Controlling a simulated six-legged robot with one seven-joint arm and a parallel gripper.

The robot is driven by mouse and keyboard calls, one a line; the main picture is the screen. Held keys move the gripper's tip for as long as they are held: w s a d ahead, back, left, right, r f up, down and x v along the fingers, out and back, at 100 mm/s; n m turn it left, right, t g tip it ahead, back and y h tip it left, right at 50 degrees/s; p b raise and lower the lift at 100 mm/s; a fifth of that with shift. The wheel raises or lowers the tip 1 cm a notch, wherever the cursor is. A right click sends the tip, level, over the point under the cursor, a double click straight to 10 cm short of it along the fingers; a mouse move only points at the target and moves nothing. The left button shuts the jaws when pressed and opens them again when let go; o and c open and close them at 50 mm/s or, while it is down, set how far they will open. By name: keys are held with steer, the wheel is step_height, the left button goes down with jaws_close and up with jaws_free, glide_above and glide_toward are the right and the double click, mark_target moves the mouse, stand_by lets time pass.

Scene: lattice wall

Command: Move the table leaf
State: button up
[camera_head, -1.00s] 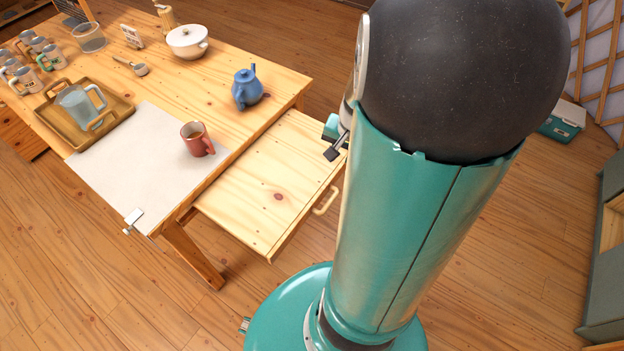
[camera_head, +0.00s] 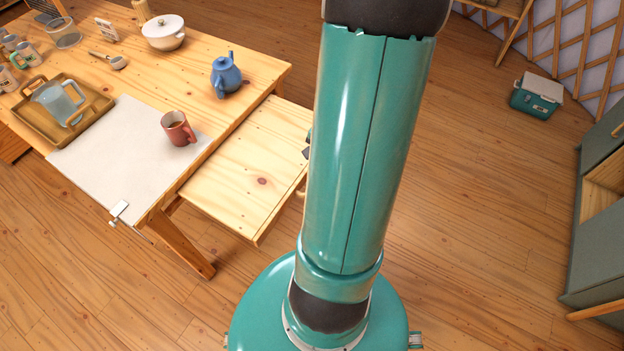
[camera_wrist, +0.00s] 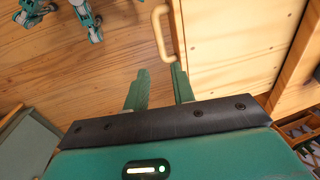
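The table leaf (camera_head: 245,165) is a pale wooden board that sticks out from the right side of the wooden table (camera_head: 185,65), with nothing on its visible part. Its curved wooden handle (camera_head: 301,190) is on the outer edge, mostly hidden by my arm. In the wrist view the leaf (camera_wrist: 235,45) fills the upper right, with the handle (camera_wrist: 160,30) at its left edge. My gripper (camera_wrist: 160,68) has two green fingers spread apart, with the handle just beyond the tips. The gripper looks empty. In the head view it is mostly hidden behind my arm.
A white mat (camera_head: 125,155) with a red mug (camera_head: 178,128), a tray (camera_head: 95,110) with a pitcher, a blue teapot (camera_head: 226,75) and a white pot (camera_head: 163,32) are on the table. A grey cabinet (camera_head: 605,235) stands right, a teal box (camera_head: 537,95) behind. Floor between is clear.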

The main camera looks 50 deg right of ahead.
steer(key=w+f, duration=0.1)
steer(key=f, duration=0.7)
steer(key=w+f, duration=0.1)
steer(key=f, duration=0.3)
steer(key=shift+w+a+f, duration=0.1)
steer(key=shift+w+f, duration=0.2)
jaws_close()
